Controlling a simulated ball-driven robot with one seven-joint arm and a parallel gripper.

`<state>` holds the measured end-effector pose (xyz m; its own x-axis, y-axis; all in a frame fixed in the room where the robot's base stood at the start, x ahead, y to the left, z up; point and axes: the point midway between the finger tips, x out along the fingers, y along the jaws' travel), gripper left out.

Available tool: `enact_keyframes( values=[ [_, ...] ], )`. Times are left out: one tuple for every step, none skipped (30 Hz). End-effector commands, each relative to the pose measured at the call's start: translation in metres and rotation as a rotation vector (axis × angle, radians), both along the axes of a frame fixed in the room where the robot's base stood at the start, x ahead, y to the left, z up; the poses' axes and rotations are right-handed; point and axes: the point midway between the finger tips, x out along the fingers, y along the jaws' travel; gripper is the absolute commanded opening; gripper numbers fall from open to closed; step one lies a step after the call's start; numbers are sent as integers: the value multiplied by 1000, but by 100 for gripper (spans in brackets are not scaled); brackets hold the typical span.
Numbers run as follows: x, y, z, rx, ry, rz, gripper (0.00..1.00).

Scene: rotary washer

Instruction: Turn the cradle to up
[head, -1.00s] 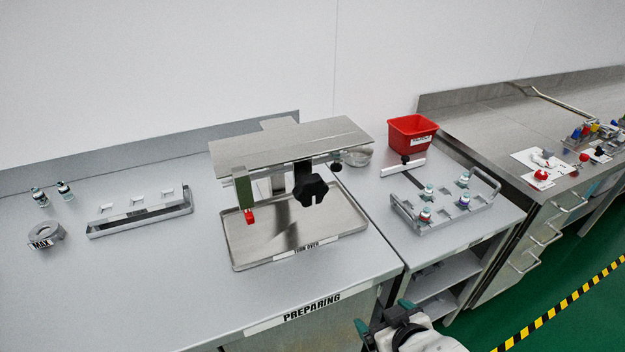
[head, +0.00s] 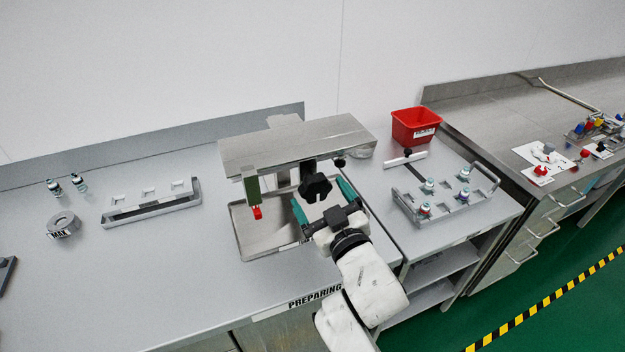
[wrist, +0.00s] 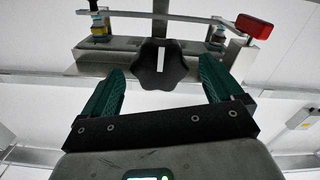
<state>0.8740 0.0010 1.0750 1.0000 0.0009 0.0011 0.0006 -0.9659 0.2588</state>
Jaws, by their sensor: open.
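The rotary washer stands over a steel tray; its flat steel top (head: 295,145) hides much of the cradle in the head view. The black lobed knob (head: 316,187) is at its front. In the wrist view the knob (wrist: 160,65) carries a white line standing upright. Behind it is the cradle (wrist: 125,46), a level steel bar with two vials (wrist: 100,27) (wrist: 215,36) at its ends. My gripper (head: 319,196) is open, its teal fingers on either side of the knob. In the wrist view both fingers (wrist: 161,72) look apart from it.
A green post with a red tip (head: 257,212) hangs at the washer's left; the red part (wrist: 253,26) shows upper right in the wrist view. The tray (head: 240,235) lies below. A vial rack (head: 430,215) and red bin (head: 415,127) stand right.

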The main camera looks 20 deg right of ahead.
Motion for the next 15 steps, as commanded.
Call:
enact_keyframes(
  values=[
    [10, 0, 2, -1, 0, -1, 93],
    [15, 0, 2, -2, 0, -1, 93],
    [21, 0, 2, -2, -1, -1, 93],
    [25, 0, 2, -2, 0, -1, 93],
    [29, 0, 1, -2, 0, -1, 93],
    [34, 0, 1, -1, 0, -1, 93],
    [37, 0, 0, -1, 1, -1, 93],
    [40, 0, 0, -1, 1, -1, 93],
    [43, 0, 0, -1, 1, -1, 93],
    [45, 0, 0, -1, 1, -1, 93],
    [46, 0, 0, -1, 1, -1, 93],
    [48, 0, 0, -1, 2, -1, 93],
    [48, 0, 0, -1, 2, -1, 93],
    [49, 0, -1, 0, 2, -1, 93],
    [49, 0, -1, 0, 2, -1, 93]
  ],
)
